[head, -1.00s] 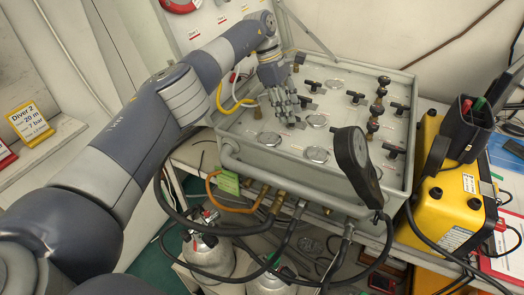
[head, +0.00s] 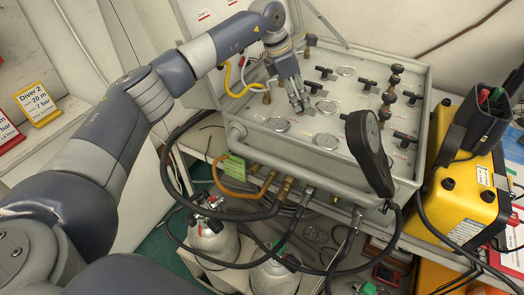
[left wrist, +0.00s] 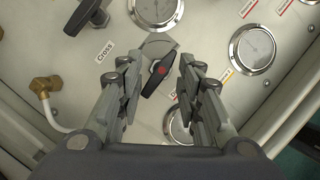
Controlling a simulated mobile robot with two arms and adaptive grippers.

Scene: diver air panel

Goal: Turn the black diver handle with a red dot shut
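The black handle with a red dot (left wrist: 158,72) sits on the pale panel in the left wrist view. It lies diagonally, from lower left to upper right, beside a grey fan-shaped plate. My left gripper (left wrist: 156,80) is open, with one finger on each side of the handle and visible gaps between. In the head view my left gripper (head: 298,106) points down at the left part of the panel (head: 290,148) and hides the handle. I cannot tell how far the fingertips are above the panel. My right gripper is not in view.
Round gauges (left wrist: 252,48) and another black handle (left wrist: 86,16) are close around, with a brass elbow fitting (left wrist: 45,86) at left. Several more black handles and knobs (head: 391,82) stand at the panel's right. A yellow case (head: 462,200) stands right of it.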

